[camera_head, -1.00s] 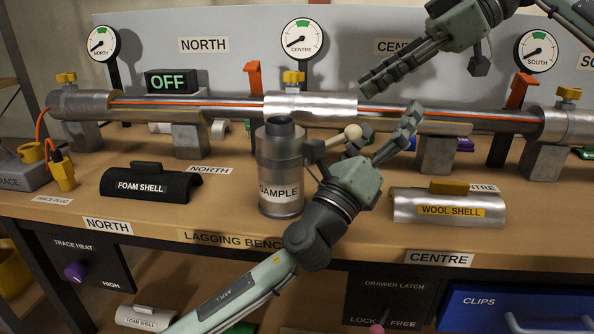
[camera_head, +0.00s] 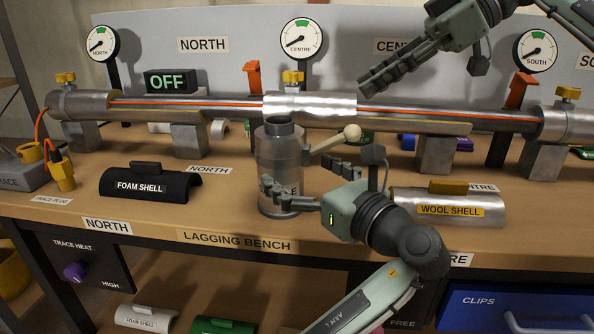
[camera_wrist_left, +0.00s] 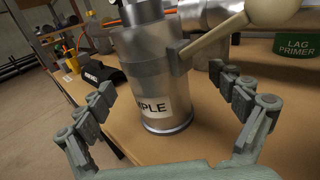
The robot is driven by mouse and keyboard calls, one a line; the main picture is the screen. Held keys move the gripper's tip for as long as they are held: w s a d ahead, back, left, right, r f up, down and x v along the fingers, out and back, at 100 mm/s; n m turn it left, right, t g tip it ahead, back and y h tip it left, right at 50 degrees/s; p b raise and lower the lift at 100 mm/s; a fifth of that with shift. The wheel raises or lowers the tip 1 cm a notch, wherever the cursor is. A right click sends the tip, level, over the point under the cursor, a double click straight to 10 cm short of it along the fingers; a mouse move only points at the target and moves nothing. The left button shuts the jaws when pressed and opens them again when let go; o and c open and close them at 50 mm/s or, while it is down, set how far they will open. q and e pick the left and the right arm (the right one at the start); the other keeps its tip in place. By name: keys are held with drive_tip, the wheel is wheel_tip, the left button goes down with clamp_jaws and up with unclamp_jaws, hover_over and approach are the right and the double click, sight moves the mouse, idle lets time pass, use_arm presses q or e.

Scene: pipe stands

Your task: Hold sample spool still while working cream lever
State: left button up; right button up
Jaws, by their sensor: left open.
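The sample spool (camera_head: 277,155) is a grey metal cylinder standing upright on the bench, its label partly covered by a finger of my left gripper. The cream lever (camera_head: 328,142), with a round knob, sticks out from its right side, angled up and to the right. My left gripper (camera_head: 300,182) is open and reaches in from the right, low on the spool. In the left wrist view, the fingers stand either side of the spool (camera_wrist_left: 145,70), with visible gaps; the lever (camera_wrist_left: 216,40) passes above the right finger. My right gripper (camera_head: 395,70) hangs above the pipe, away from the spool; its finger opening is unclear.
The silver pipe (camera_head: 215,107) runs behind the spool on metal stands. The black foam shell (camera_head: 150,184) lies to the left and the silver wool shell (camera_head: 448,207) to the right, behind my left arm. Bare bench (camera_head: 225,210) lies left of the spool.

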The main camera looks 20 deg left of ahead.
use_arm(q)
drive_tip(key=shift+a+r+y, duration=0.15)
drive_tip(key=shift+a+y, duration=0.15)
drive_tip(key=shift+a, duration=0.2)
drive_tip(key=x, duration=0.7)
drive_tip(key=shift+w+a, duration=0.1)
drive_tip(key=shift+a, duration=0.05)
drive_tip(key=shift+c, duration=0.5)
drive_tip(key=c, duration=1.5)
drive_tip(key=o, duration=0.8)
drive_tip(key=c, duration=0.6)
drive_tip(key=shift+c, duration=0.2)
use_arm(e)
drive_tip(key=shift+c, duration=0.4)
